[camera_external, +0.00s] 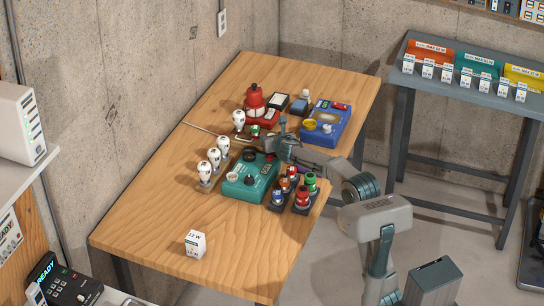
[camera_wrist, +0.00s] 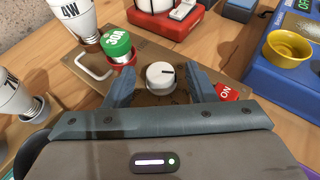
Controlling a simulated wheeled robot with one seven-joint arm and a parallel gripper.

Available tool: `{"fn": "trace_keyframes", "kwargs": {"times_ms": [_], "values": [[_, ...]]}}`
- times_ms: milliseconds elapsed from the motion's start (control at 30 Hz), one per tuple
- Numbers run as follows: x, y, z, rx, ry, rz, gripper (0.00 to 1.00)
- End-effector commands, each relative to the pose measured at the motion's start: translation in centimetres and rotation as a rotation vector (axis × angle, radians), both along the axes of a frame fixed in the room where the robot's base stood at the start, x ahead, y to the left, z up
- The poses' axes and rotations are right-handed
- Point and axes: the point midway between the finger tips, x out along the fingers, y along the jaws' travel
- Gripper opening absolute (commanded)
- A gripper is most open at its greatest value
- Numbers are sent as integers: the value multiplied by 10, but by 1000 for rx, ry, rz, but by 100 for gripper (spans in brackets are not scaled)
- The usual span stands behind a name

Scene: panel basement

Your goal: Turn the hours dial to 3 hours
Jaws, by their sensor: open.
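A white round dial (camera_wrist: 160,76) with a black pointer mark sits on a brown plate (camera_wrist: 146,98) in the wrist view. The mark points to the right. No hour numbers are readable around it, so I cannot confirm it is the hours dial. My gripper (camera_wrist: 164,84) is open, with one finger on each side of the dial; I cannot tell whether they touch it. In the external view my gripper (camera_external: 284,137) is over the middle of the wooden table and hides the dial.
White bulbs (camera_wrist: 73,15) stand to the left. A blue box (camera_external: 326,123) and a teal box (camera_external: 250,178) are close by. The table's front left (camera_external: 145,235) is clear.

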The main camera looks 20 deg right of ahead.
Motion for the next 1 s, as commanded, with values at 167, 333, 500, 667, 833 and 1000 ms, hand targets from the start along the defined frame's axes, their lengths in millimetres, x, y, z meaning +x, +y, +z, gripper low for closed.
{"fn": "trace_keyframes", "kwargs": {"times_ms": [167,333,500,667,833,1000], "values": [[-7,1,4,-1,-1,1,50],[-30,4,14,-2,-3,2,50],[-61,7,28,0,-3,2,50],[-89,10,40,0,-2,1,50],[-112,12,49,1,-1,1,50],[-124,14,52,0,0,-1,50]]}}
